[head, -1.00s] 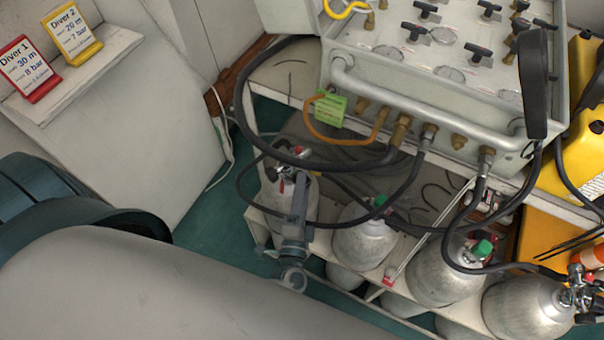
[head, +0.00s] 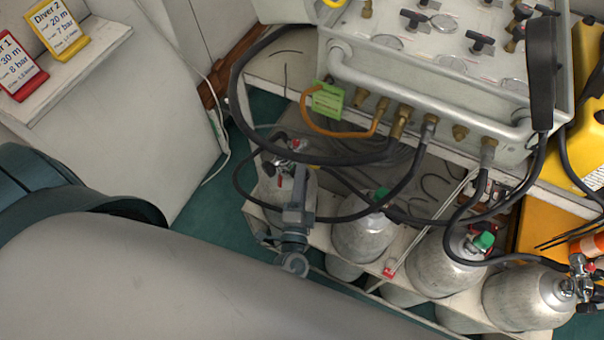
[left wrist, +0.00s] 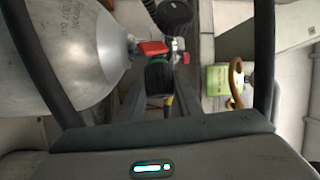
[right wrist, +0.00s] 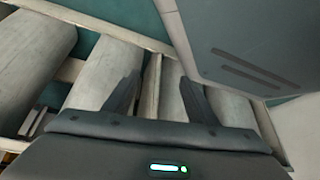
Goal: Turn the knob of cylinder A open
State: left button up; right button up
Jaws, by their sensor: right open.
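Cylinder A appears to be the leftmost grey cylinder (head: 268,190) in the head view, its valve partly covered by my left gripper (head: 300,185). In the left wrist view the cylinder (left wrist: 75,55) lies at the left, with a red part (left wrist: 152,48) at its neck. The gripper hides this knob in the head view. My right gripper (right wrist: 160,88) is open and empty above other cylinders in the right wrist view; it is outside the head view.
The grey air panel (head: 430,90) stands behind, with black hoses (head: 235,110) looping down around the left gripper. Other cylinders (head: 440,262) with green knobs stand in the rack to the right. Yellow and red cards (head: 58,30) stand on a ledge at the left.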

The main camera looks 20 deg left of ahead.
pick_arm(q)
jog(key=shift+f, duration=0.15)
pick_arm(e)
jog(key=shift+w, duration=0.15)
